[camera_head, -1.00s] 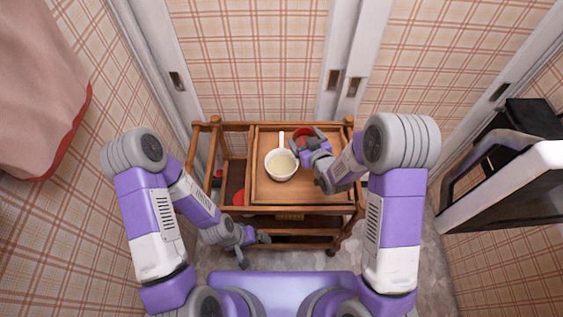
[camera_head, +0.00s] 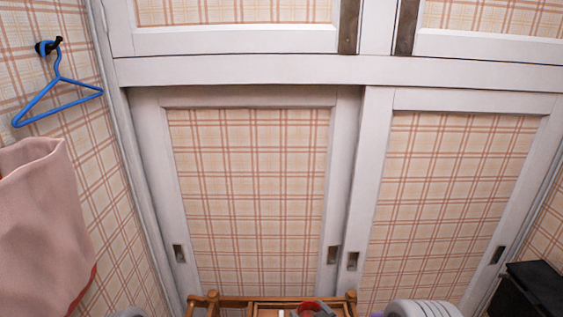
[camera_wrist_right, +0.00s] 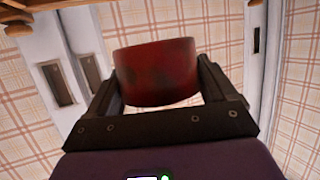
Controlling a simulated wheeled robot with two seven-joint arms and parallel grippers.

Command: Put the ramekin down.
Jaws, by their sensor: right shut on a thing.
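The ramekin (camera_wrist_right: 155,72) is dark red with darker blotches. In the right wrist view it sits between the two fingers of my right gripper (camera_wrist_right: 160,85), which is shut on it. In the head view only a small red part of the ramekin (camera_head: 308,306) shows at the bottom edge, over the wooden trolley (camera_head: 230,301). How far it is above the tray cannot be seen. My left gripper is out of view.
White sliding doors (camera_head: 345,180) with plaid panels stand behind the trolley. A pink cloth (camera_head: 45,220) and a blue hanger (camera_head: 60,85) hang at the left. A black object (camera_head: 535,285) stands at the lower right. The trolley's top is mostly cut off.

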